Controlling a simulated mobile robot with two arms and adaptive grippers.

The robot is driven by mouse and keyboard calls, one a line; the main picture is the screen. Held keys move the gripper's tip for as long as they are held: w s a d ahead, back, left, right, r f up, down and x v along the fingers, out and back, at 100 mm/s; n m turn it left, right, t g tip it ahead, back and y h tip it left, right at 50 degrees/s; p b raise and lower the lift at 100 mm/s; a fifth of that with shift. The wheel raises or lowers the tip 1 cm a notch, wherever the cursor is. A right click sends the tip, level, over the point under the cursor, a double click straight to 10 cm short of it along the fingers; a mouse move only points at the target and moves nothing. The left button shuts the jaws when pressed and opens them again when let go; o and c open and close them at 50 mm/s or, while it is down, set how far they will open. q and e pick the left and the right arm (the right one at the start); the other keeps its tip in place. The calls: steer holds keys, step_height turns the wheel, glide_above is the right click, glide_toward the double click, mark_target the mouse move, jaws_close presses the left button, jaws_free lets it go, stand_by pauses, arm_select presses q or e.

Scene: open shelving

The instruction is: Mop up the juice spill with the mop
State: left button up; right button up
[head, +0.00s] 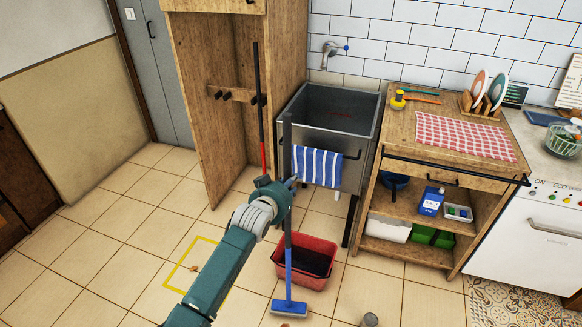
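The mop (288,260) stands upright at the centre, with a grey upper handle, a blue lower handle and a flat blue head (288,308) low, at or near the floor. My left gripper (290,184) is at the upper handle and appears shut around it; my own wrist partly hides the fingers. No clear juice spill shows. Small brown marks (193,268) lie inside a yellow square outline (168,287) on the tiles, partly behind my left arm; I cannot tell what they are. My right gripper is not in view.
A red bucket (322,242) stands just behind the mop. Behind it are a metal sink (300,105) with a striped towel (317,167) and a wooden cabinet (190,90) with a red-ended pole (262,150). A wooden shelf unit (405,252) stands right. The left floor is clear.

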mark_target(288, 172)
arm_select(q)
step_height(288, 172, up, 3)
steer(key=shift+r+p, duration=0.1)
steer(key=shift+p, duration=0.8)
steer(key=shift+w+r+p, duration=0.1)
steer(key=shift+r+p, duration=0.8)
steer(key=shift+r, duration=0.15)
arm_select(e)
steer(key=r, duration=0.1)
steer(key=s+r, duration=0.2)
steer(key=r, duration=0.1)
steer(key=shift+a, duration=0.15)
arm_select(q)
steer(key=shift+f, duration=0.1)
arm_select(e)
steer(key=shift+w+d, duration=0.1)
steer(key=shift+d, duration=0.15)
